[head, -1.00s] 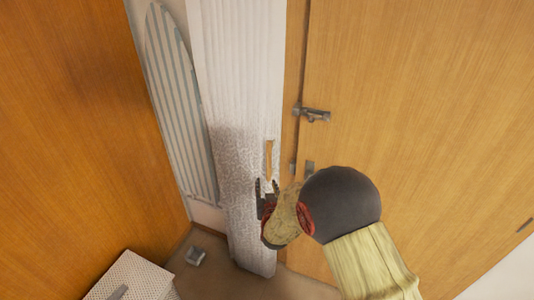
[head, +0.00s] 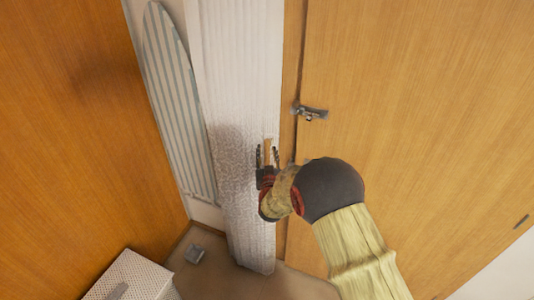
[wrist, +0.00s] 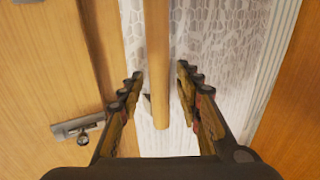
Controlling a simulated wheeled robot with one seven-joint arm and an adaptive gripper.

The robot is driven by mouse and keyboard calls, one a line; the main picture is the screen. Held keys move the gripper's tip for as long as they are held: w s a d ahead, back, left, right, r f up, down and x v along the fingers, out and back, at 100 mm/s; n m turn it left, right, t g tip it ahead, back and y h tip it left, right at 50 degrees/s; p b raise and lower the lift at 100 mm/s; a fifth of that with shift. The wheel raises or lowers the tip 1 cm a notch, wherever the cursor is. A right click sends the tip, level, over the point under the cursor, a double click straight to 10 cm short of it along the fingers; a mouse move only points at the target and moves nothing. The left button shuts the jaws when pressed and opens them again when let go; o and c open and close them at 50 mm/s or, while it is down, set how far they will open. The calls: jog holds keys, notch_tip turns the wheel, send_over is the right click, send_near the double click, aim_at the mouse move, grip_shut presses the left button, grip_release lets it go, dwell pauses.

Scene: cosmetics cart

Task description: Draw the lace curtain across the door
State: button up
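The white lace curtain (head: 240,90) hangs bunched in a narrow strip at the left edge of the wooden door (head: 420,100). A thin wooden pull rod (wrist: 157,50) hangs in front of the curtain, near its door-side edge. My gripper (head: 267,152) is raised in front of the curtain, around the rod's height. In the wrist view my gripper (wrist: 160,80) is open, with the rod between its two fingers and a visible gap on each side. The lace (wrist: 215,40) shows behind the rod. In the head view the fingers partly hide the rod.
A metal latch (head: 310,112) sticks out from the door just right of the curtain; it also shows in the wrist view (wrist: 80,127). A striped ironing board (head: 178,110) leans left of the curtain.

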jog(key=shift+c, duration=1.2)
grip_shut()
